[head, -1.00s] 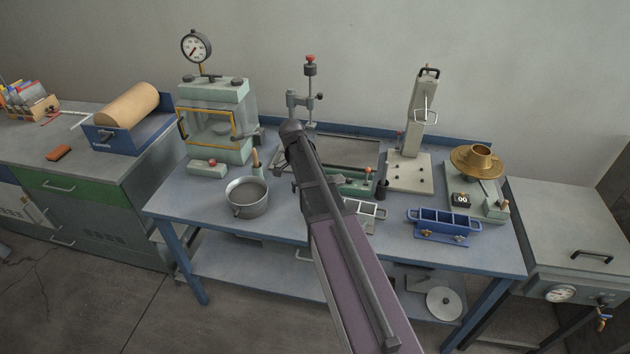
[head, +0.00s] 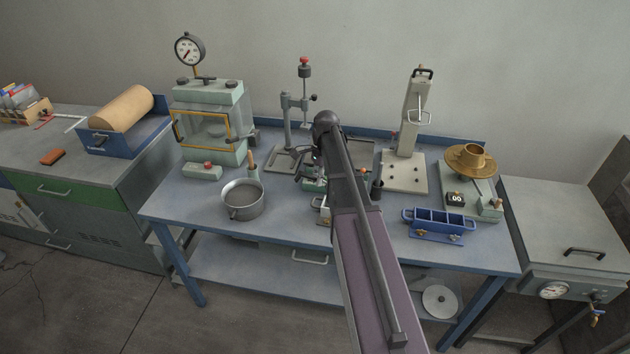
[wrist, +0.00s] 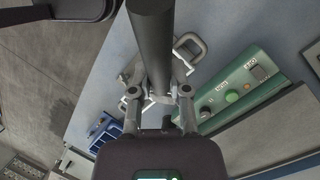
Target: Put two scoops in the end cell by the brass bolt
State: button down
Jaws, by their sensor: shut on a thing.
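My gripper (wrist: 160,100) is shut on a dark cylinder (wrist: 151,40), which looks like a handle. Whether a scoop bowl is on its end is not clear. In the head view, my gripper (head: 308,168) is above the middle of the bench, right of the grey pan (head: 243,203), partly hidden by my arm. A grey mould (head: 323,206) is mostly hidden behind my arm.
A glass-fronted machine (head: 208,125) stands at the left. A tall press (head: 413,120) and a brass dish on a scale (head: 470,160) stand at the right. Some bench surface (head: 300,228) is bare in front.

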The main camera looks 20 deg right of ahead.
jog(key=d+y+b, duration=0.1)
jog(key=y, duration=0.1)
jog(key=d+y+b, duration=0.1)
jog(key=y, duration=0.1)
jog(key=shift+d+r, duration=0.2)
jog(key=shift+d, duration=0.1)
jog(key=shift+d+r+n+y+b, duration=0.25)
jog(key=shift+n+y+b, duration=0.05)
jog(key=shift+y, duration=0.3)
jog(key=shift+s, duration=0.1)
